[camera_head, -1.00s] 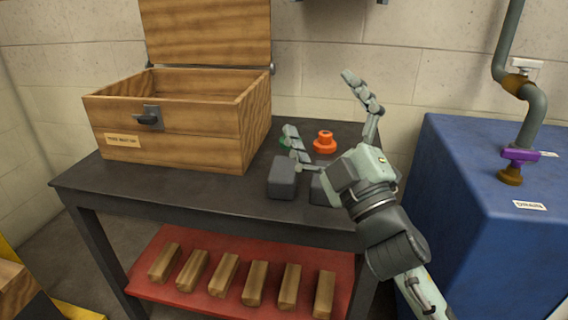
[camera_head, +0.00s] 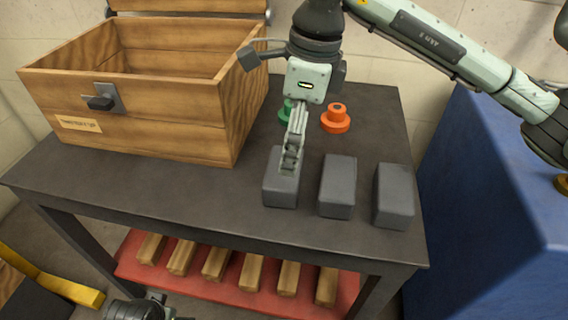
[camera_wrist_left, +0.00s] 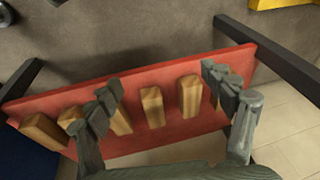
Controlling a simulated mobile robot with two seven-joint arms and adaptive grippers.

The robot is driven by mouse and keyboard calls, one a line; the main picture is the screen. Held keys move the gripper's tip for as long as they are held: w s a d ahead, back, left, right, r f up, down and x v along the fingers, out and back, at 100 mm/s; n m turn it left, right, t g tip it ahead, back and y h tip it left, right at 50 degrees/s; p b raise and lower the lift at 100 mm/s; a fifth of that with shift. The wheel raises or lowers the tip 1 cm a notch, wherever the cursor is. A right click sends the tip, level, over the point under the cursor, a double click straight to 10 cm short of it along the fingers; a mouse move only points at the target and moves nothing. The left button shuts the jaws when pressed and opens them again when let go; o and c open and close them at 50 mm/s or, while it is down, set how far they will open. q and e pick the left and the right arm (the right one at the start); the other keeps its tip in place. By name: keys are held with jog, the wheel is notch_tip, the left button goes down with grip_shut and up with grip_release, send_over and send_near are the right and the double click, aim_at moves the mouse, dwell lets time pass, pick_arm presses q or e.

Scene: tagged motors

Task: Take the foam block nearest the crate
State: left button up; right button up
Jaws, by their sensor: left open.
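Three grey foam blocks stand in a row on the dark table top: a left one (camera_head: 281,192), a middle one (camera_head: 338,188) and a right one (camera_head: 394,197). The left one is nearest the wooden crate (camera_head: 150,130), whose lid is up. My right gripper (camera_head: 291,160) points down at the left block, its fingers overlapping the block's top in the picture. Its fingers line up edge-on, so their gap is hidden and a grip cannot be told. My left gripper (camera_wrist_left: 165,98) is open and empty, in front of the lower shelf.
An orange knob-like part (camera_head: 336,119) and a green one (camera_head: 285,112) lie behind the blocks. Several wooden bars (camera_head: 216,264) lie on the red lower shelf (camera_head: 130,266). A blue cabinet (camera_head: 480,190) stands at the right. The table's front left is clear.

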aim_at(277, 191)
jog(key=f, duration=0.3)
jog(key=a+f+p, duration=0.1)
jog(key=f, duration=0.2)
jog(key=shift+s+a+f, duration=0.1)
jog(key=shift+a+f, duration=0.1)
jog(key=shift+f, duration=0.2)
pick_arm(q)
jog(key=shift+f, duration=1.05)
pick_arm(e)
jog(key=c, duration=0.5)
